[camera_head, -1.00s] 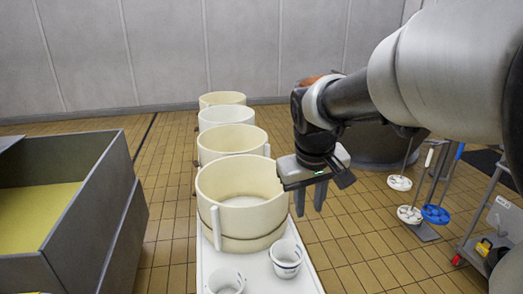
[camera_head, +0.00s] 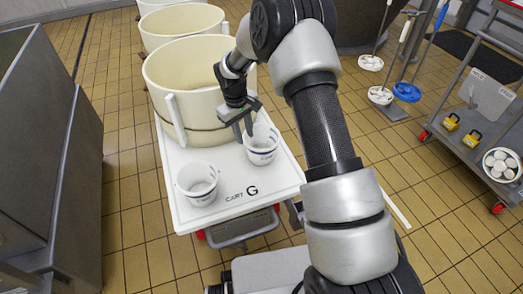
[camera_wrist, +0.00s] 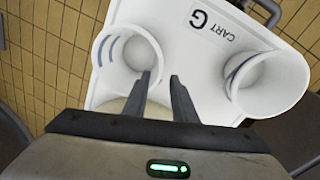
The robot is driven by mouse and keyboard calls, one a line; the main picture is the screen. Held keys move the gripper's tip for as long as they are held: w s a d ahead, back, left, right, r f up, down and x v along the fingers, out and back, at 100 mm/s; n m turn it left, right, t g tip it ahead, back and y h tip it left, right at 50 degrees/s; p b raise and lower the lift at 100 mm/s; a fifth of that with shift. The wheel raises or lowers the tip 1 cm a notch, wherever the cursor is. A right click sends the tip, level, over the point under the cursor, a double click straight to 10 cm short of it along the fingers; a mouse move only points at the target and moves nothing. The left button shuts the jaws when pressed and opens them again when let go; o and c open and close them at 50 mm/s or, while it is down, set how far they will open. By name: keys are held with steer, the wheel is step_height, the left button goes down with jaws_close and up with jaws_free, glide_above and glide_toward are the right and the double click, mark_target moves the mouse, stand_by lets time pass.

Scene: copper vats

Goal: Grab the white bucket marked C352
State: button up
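Two small white buckets stand on the white cart marked CART G (camera_head: 240,193). The right bucket (camera_head: 263,150) is under my gripper (camera_head: 243,131); the left bucket (camera_head: 198,190) stands apart, nearer the cart's left front. Small dark markings show on both, but I cannot read C352 on either. In the wrist view, the bucket under my gripper is at left (camera_wrist: 122,78) and the other at right (camera_wrist: 262,88). My gripper (camera_wrist: 160,80) is open, its two fingers apart at the near bucket's rim. I cannot tell whether they straddle its wall or touch it.
Large cream vats (camera_head: 190,85) stand in a row behind the buckets, the nearest close beside my gripper. A grey bin (camera_head: 45,150) is at left. A grey trolley (camera_head: 475,120) and brushes (camera_head: 406,92) stand at right. Tiled floor lies between.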

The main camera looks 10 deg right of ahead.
glide_above(250, 154)
steer(key=a, duration=0.1)
step_height(250, 154, down, 6)
steer(key=r, duration=0.1)
steer(key=shift+w+d+f+b, duration=0.1)
steer(key=shift+d+f+b, duration=0.15)
steer(key=shift+f+b, duration=0.85)
steer(key=shift+d+f+b, duration=0.15)
steer(key=shift+d+f, duration=0.05)
steer(key=shift+f, duration=1.65)
steer(key=shift+r, duration=0.1)
jaws_close()
